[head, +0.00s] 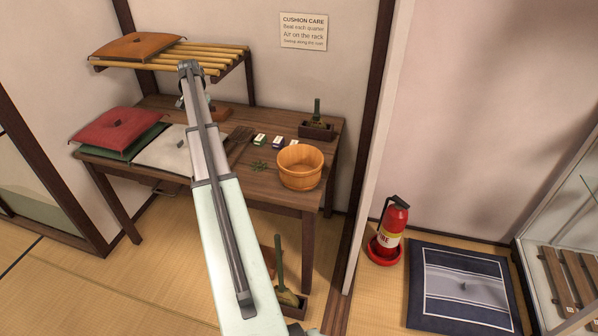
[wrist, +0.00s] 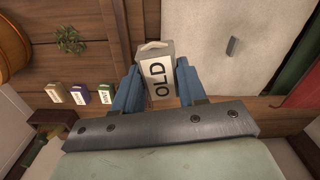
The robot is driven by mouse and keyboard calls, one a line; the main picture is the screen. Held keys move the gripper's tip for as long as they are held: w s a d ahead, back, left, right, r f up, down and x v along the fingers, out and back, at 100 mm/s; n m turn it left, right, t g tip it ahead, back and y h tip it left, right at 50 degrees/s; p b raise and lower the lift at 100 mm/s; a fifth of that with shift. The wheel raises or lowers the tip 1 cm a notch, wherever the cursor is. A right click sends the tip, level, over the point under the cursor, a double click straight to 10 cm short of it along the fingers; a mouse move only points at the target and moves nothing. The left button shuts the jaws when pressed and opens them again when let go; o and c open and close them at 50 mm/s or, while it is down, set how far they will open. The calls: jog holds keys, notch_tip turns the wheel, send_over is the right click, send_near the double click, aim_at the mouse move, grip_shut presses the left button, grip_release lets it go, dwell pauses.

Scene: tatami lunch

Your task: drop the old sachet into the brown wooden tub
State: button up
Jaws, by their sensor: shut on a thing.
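The old sachet (wrist: 157,78) is a pale block with a dark "OLD" label, seen in the wrist view. My gripper (wrist: 157,88) is shut on it, one blue finger on each side, and holds it over the table. The brown wooden tub (head: 300,168) stands upright at the table's front right in the head view. Part of the tub (wrist: 12,45) shows at the left edge of the wrist view, apart from the sachet.
Several small labelled sachets (head: 278,142) stand behind the tub. A green sprig (head: 260,166) lies left of it. A white cushion (head: 165,150) and a red cushion (head: 108,130) are at the left. A bamboo rack (head: 215,58) overhangs the table's back left.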

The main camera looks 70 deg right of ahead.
jog(key=s+d+m, duration=0.2)
jog(key=s+d, duration=0.5)
jog(key=s, duration=0.6)
jog(key=m, duration=0.2)
send_over(302, 148)
jog(key=shift+s+a+f+n, duration=0.1)
jog(key=shift+s+a+n, duration=0.15)
jog(key=shift+a+n, duration=0.65)
jog(key=shift+s+a+r+n, duration=0.1)
jog(key=shift+s+a+n, duration=0.1)
jog(key=shift+a+n, duration=0.75)
jog(key=shift+s+a+f+n, duration=0.1)
jog(key=shift+s+a+n, duration=0.15)
jog(key=shift+a+n, duration=0.65)
jog(key=shift+a+f, duration=0.1)
jog(key=shift+f, duration=2.85)
jog(key=o, duration=1.1)
